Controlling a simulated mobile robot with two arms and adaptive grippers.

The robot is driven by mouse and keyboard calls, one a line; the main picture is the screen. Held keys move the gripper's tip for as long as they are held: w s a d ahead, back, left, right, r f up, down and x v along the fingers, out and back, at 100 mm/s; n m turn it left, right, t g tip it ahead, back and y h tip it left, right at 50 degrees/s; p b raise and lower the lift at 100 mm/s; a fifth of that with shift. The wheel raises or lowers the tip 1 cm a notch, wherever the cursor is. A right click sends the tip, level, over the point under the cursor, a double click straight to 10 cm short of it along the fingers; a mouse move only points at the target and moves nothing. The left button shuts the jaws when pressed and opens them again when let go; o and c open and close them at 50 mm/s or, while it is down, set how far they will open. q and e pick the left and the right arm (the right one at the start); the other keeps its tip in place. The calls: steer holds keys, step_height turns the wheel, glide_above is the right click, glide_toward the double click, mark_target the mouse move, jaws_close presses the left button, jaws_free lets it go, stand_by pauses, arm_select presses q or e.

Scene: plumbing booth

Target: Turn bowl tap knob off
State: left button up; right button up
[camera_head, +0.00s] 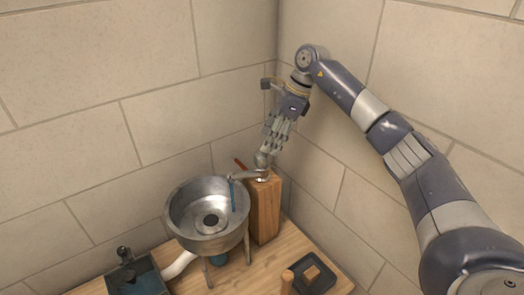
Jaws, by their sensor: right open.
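A round metal bowl (182,212) with a dark drain stands on the wooden bench. A silver tap (246,175) reaches from a wooden block (263,213) over the bowl's right rim. A thin blue strip (233,196), which looks like water, hangs from the spout into the bowl. A small red-brown handle (240,164) sticks out at the upper left of the tap. My right gripper (272,148) is open and points down at the top of the tap. Its fingertips overlap the silver tap top in this view; contact cannot be told. My left gripper is not in view.
Tiled walls meet in a corner close behind the tap and my right arm. The wooden bench (262,268) carries a dark box with a small fitting (135,280) at left. A dark tray (315,272) and a wooden peg (287,281) are at right. A white pipe (178,265) runs beside the bowl.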

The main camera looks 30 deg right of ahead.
mark_target(263, 153)
steer(key=x, duration=0.1)
steer(key=p+x, duration=0.1)
steer(key=x, duration=0.1)
steer(key=p+x, duration=0.1)
steer(key=x, duration=0.1)
steer(key=shift+w+d+f, duration=0.15)
steer(key=shift+w, duration=0.2)
steer(key=shift+p+x, duration=0.3)
steer(key=shift+x, duration=0.8)
steer(key=shift+c, duration=1.4)
steer(key=c, duration=0.8)
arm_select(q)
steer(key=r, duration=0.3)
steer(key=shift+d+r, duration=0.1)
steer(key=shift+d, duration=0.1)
